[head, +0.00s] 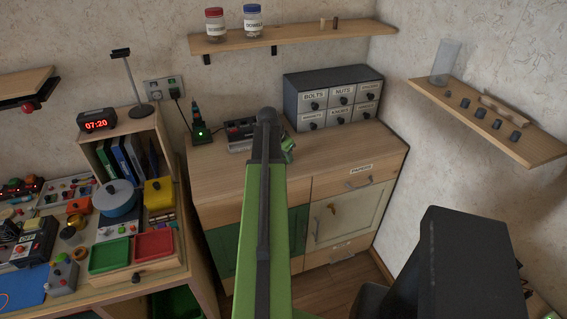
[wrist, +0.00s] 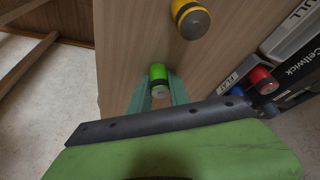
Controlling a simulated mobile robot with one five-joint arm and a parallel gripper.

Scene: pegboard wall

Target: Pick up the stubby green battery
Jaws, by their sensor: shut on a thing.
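I cannot tell whether the battery touches the surface.
A yellow battery (wrist: 190,20) stands close by, and a red battery (wrist: 263,79) sits at a dark charger (wrist: 296,92). The charger also shows on the cabinet (head: 240,134). A labelled drawer unit (head: 333,97) stands behind on the right. The cabinet's front right top is clear.

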